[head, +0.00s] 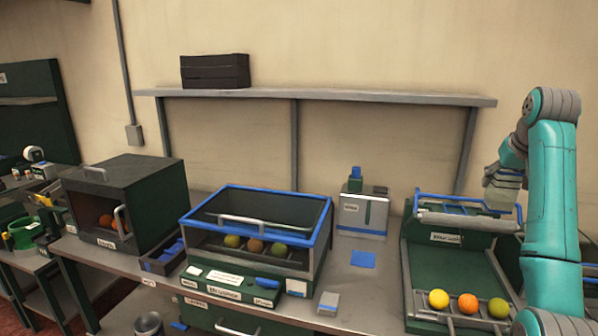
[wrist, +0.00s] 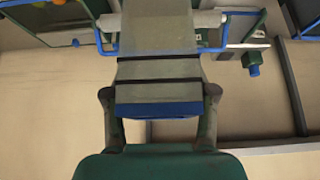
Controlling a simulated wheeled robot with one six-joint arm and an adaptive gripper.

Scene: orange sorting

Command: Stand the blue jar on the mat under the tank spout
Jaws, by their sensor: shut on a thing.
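My gripper (head: 502,182) is at the right, raised above the rack of the right-hand machine. In the wrist view its two fingers (wrist: 158,96) are shut on the sides of a pale grey, see-through-looking jar with dark bands and a blue edge, the blue jar (wrist: 157,70). The jar also shows pale under the gripper in the head view (head: 501,198). The spout is too small to make out.
A blue-framed glass case (head: 325,235) with several fruits stands left of the mat. The green sorting machine (head: 408,280) with its blue-railed rack is at the right, holding three fruits. A small grey-blue block (head: 328,303) sits near the front edge. A shelf (head: 400,98) runs above.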

